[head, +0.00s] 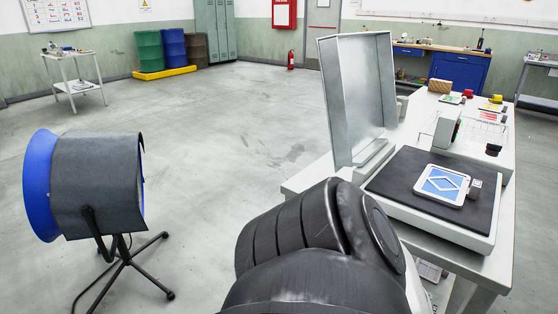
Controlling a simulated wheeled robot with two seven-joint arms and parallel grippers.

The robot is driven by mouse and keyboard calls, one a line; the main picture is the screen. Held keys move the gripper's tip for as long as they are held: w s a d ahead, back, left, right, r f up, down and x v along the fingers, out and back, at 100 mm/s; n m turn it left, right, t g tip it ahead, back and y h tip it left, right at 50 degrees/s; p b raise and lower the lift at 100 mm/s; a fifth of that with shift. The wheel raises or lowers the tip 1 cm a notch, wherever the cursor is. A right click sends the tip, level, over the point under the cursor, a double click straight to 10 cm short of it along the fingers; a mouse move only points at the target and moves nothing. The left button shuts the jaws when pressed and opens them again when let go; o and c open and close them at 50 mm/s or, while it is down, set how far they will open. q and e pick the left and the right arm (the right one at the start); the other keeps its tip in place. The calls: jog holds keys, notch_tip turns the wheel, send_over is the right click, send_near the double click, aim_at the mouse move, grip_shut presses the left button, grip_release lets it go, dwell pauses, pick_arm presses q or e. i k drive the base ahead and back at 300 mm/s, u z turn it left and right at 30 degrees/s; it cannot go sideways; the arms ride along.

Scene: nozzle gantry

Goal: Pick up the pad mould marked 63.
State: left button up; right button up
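No number 63 can be read on anything in the head view, so I cannot tell which thing is the pad mould marked 63. A white-framed plate with a blue face and a white diamond pattern (442,184) lies on the dark mat (400,178) of a white open-lidded case (440,222). A small grey-white block (475,189) sits at the plate's right edge, its marking too small to read. Neither of my grippers is in view. A dark link of my own arm fills the bottom middle and hides part of the table.
The case's tall grey lid (358,95) stands upright at its left. Behind it the white table (500,262) holds a white device (447,128) and several small coloured items. The floor between is clear.

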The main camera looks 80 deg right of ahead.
aim_at(444, 186)
jog(key=z, duration=2.6)
